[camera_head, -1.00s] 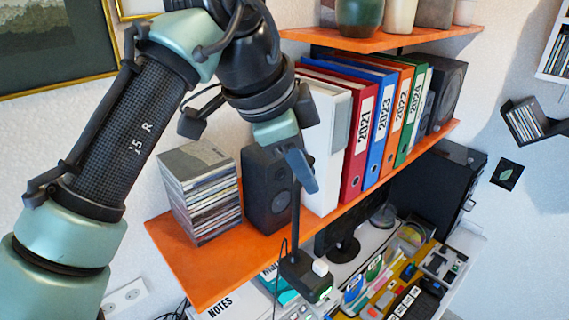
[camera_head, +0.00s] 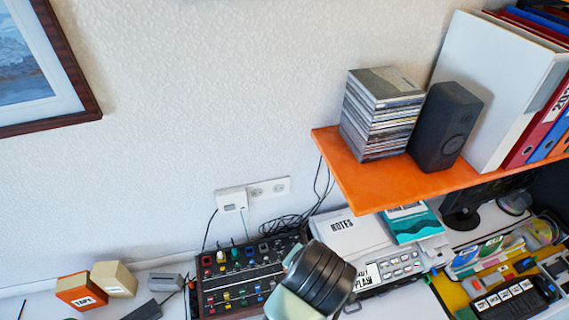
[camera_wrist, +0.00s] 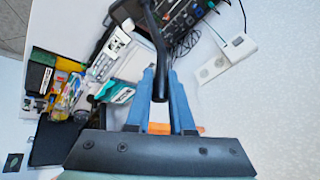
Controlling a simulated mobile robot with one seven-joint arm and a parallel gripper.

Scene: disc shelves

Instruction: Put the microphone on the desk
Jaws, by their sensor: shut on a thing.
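My gripper (camera_wrist: 160,100) shows in the wrist view, its two blue fingers shut on the thin black stem of the microphone (camera_wrist: 156,45). The stem runs up from the fingertips to the top edge of that picture; the rest of the microphone is out of view. In the head view only a dark and pale-green part of my arm shows at the bottom, and neither gripper nor microphone is visible. The white desk (camera_head: 410,301) runs along the bottom of the head view. I cannot tell whether the microphone touches it.
A mixer (camera_head: 245,275), small boxes (camera_head: 82,292), a notes binder (camera_head: 350,232) and a keyboard (camera_head: 512,300) crowd the desk. The orange shelf (camera_head: 400,186) overhangs it, bearing stacked discs (camera_head: 380,115), a speaker (camera_head: 445,125) and binders. A wall socket (camera_head: 268,188) has cables.

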